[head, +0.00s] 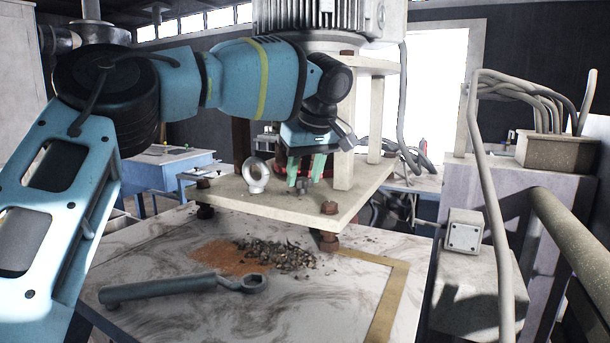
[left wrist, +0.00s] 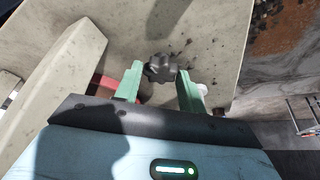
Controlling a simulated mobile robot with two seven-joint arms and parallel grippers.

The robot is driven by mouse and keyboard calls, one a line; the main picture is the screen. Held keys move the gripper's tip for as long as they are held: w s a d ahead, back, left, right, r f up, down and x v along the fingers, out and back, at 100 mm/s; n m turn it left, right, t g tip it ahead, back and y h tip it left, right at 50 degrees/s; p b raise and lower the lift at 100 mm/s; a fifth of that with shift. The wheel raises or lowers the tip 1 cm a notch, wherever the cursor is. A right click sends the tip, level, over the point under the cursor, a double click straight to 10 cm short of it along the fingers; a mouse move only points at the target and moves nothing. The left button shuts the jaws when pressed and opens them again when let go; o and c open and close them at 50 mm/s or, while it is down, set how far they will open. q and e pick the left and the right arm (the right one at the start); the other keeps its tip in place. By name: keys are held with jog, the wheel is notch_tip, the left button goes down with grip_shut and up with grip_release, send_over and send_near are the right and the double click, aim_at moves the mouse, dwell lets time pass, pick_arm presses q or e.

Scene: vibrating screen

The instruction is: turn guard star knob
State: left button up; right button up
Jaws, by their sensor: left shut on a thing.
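The guard star knob is a small dark lobed knob (left wrist: 160,69), standing on the pale plate in the left wrist view. It also shows in the head view (head: 303,185), small, at my gripper's fingertips. My left gripper (head: 306,170) points down with green fingers, one on each side of the knob. In the left wrist view the left gripper (left wrist: 163,80) is shut on the knob, with the knob at the finger ends. The pale motor plate (head: 330,204) lies under it. My right gripper is not in view.
A metal eye bolt (head: 255,175) stands on the plate, left of the gripper. Pale posts (head: 343,150) rise close on the right, under the motor (head: 315,18). A wrench (head: 185,289) and dark gravel (head: 275,256) lie on the lower surface. Conduits stand at the right.

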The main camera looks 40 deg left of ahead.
pick_arm(q)
jog(key=shift+w+n+g, duration=0.1)
jog(key=shift+n+g, duration=0.4)
jog(key=shift+n, duration=0.6)
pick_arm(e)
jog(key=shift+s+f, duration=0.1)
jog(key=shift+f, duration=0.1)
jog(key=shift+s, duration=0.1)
pick_arm(q)
jog(key=o, duration=1)
jog(key=shift+c, duration=0.2)
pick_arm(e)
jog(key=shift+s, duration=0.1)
pick_arm(q)
jog(key=shift+d+r, duration=0.3)
jog(key=shift+r, duration=0.25)
jog(key=v, duration=0.4)
jog(key=p+v, duration=0.1)
jog(key=v, duration=0.1)
jog(key=shift+d+r, duration=0.1)
jog(key=shift+r, duration=0.15)
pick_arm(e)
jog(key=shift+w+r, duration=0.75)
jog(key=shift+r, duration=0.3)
